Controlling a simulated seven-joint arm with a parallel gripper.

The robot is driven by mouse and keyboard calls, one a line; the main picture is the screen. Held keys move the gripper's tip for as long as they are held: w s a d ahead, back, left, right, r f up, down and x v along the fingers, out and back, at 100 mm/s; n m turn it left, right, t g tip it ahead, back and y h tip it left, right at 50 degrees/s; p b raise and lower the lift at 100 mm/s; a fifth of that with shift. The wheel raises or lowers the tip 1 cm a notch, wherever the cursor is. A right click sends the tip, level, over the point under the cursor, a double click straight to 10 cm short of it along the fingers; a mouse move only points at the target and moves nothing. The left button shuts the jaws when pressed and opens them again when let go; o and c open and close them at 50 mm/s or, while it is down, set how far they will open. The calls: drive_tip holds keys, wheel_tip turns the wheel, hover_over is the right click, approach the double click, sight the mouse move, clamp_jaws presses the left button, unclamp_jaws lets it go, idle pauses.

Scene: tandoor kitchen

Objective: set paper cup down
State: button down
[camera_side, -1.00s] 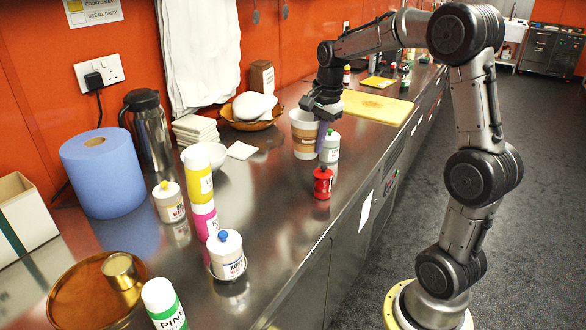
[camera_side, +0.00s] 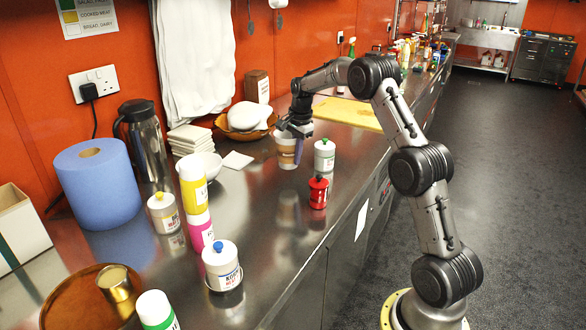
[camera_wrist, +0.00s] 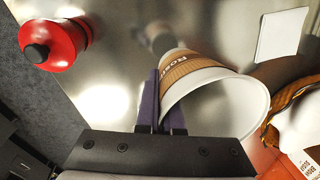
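The paper cup (camera_side: 286,152), white with a brown printed band, hangs over the steel counter in the side view, roughly upright. My gripper (camera_side: 297,138) is at its rim, with a purple finger down its right side. In the wrist view my gripper (camera_wrist: 160,104) has its purple fingers close together at the cup's left wall, apparently pinching it. The cup (camera_wrist: 228,76) opens toward the camera there; its base is partly hidden. A reflection lies below the cup with a seeming gap, so it looks slightly above the counter.
A white bottle with a green cap (camera_side: 324,155) and a red canister (camera_side: 318,191) stand right of the cup. A white napkin (camera_side: 238,160) and orange bowl (camera_side: 246,132) are to its left. A yellow board (camera_side: 347,113) lies behind. Counter in front is clear.

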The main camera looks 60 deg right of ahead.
sight(293, 167)
drive_tip(key=shift+w+d+f, duration=0.25)
drive_tip(key=shift+w+f, duration=0.15)
drive_tip(key=shift+f, duration=0.2)
drive_tip(key=shift+w+d+f, duration=0.25)
drive_tip(key=shift+w+f, duration=0.15)
drive_tip(key=shift+f, duration=1.7)
drive_tip(key=shift+f, duration=0.1)
drive_tip(key=c, duration=1.1)
unclamp_jaws()
drive_tip(key=shift+o, duration=0.2)
